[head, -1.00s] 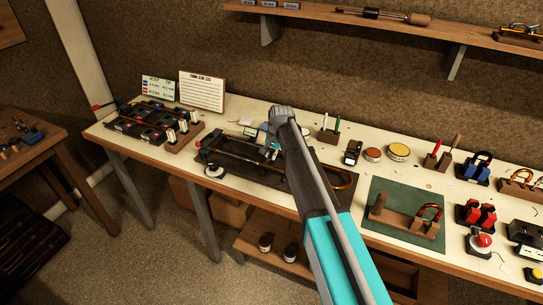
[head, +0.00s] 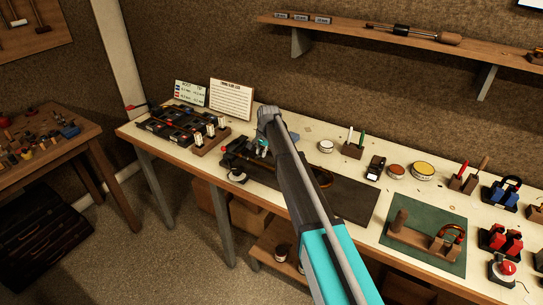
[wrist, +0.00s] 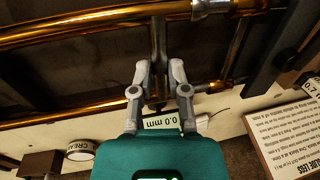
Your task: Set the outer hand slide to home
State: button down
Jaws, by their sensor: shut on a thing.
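The outer hand slide (wrist: 90,22) shows as long shiny brass tubes across the top of the wrist view, with a cross brace (wrist: 158,38) between them. My gripper (wrist: 160,76) is shut on the slide at this brace, one finger on each side. In the head view the slide's curved brass end (head: 323,178) lies over the dark mat on the bench. My arm hides most of the slide's middle there. A black fixture (head: 240,158) stands at the left part of the mat.
The mat's right part (head: 352,200) is bare. A printed sign (head: 231,98) stands behind the slide, and a rack of black blocks (head: 180,128) is at the left. A green mat with a wooden stand (head: 420,238) lies to the right. A round tin (wrist: 81,150) is near my gripper.

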jog(key=shift+w+a, duration=0.25)
jog(key=shift+a, duration=0.5)
jog(key=c, duration=0.6)
grip_release()
jog(key=shift+a, duration=0.15)
jog(key=shift+c, duration=0.2)
